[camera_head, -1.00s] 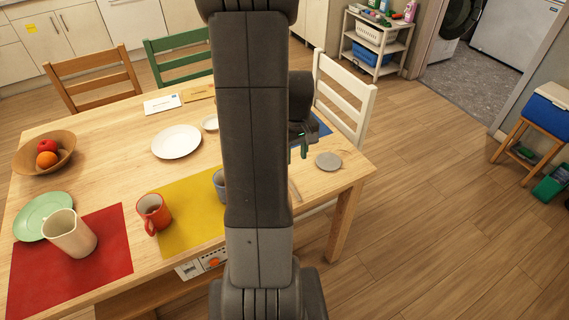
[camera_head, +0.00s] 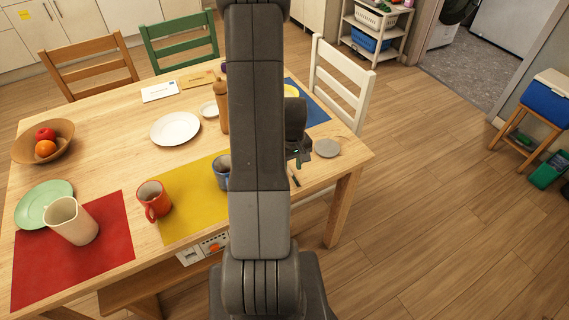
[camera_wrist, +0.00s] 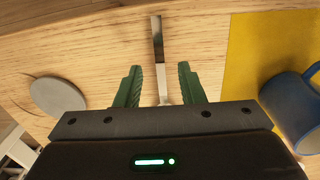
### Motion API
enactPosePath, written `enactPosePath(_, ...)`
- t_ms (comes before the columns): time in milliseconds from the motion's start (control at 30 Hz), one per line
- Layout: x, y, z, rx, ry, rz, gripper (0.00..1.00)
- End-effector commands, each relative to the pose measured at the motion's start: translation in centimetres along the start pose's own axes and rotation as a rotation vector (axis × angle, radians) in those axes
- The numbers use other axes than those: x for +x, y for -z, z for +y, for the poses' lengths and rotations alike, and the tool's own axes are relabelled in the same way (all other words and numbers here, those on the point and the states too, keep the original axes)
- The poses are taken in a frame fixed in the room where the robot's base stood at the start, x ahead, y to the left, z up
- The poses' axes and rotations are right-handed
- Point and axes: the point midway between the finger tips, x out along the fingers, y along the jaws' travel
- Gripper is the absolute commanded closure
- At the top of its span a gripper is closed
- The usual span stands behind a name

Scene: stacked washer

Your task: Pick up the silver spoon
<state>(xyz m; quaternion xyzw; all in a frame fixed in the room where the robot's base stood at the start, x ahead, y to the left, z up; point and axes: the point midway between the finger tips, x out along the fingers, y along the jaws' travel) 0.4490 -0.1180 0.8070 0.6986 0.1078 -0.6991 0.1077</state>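A slim silver utensil (camera_wrist: 157,42), which fits the silver spoon, lies on the wooden table in the wrist view. Its upper part is flat and straight; its lower end is hidden by my gripper body, so I cannot see a spoon bowl. My gripper (camera_wrist: 159,70) is open, with its green fingers on either side of the utensil and a gap at each side. I cannot tell how far above the tabletop the fingertips are. In the head view my gripper (camera_head: 296,168) is over the table's right end, and my arm hides much around it.
A blue mug (camera_wrist: 295,105) stands on the yellow mat (camera_wrist: 255,45), right of my gripper in the wrist view. A grey round coaster (camera_wrist: 57,95) lies to the left.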

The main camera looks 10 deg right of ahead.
Motion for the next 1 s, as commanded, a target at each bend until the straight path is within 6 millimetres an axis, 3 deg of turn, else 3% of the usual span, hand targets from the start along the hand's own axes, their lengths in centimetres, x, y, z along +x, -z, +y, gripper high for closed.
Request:
enactPosePath(200, 2.1, 0.0, 0.0, 0.0, 0.0, -0.001, 0.65)
enactPosePath(500, 2.4, 0.1, 0.0, -0.001, 0.0, 0.0, 0.65)
enactPosePath(700, 2.4, 0.1, 0.0, -0.001, 0.0, 0.0, 1.0)
enactPosePath(1000, 2.4, 0.1, 0.0, -0.001, 0.0, 0.001, 1.0)
